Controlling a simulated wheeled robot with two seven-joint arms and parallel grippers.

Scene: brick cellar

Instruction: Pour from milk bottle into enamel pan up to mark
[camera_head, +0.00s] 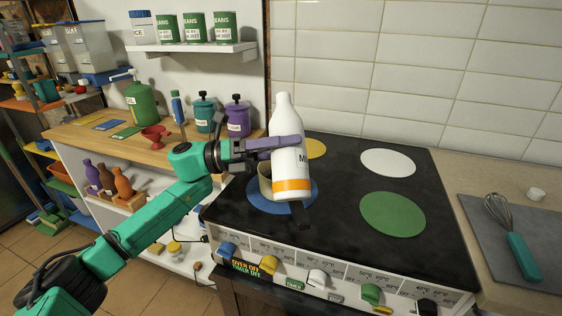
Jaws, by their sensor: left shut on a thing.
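The white milk bottle (287,128) with an orange band near its base shows in the head view, nearly upright with a slight tilt, its top end up. My left gripper (285,143) comes in from the left and is shut on the bottle at mid-height, holding it over the stove. A cream pan (265,186) stands on the blue burner disc behind the bottle, and a dark handle (300,216) points toward the front. The bottle hides most of the pan, and its mark and contents do not show. My right gripper is not in view.
The black stove top (340,190) has free white (388,162) and green (393,214) discs on the right. A whisk (510,235) lies on a grey board at the far right.

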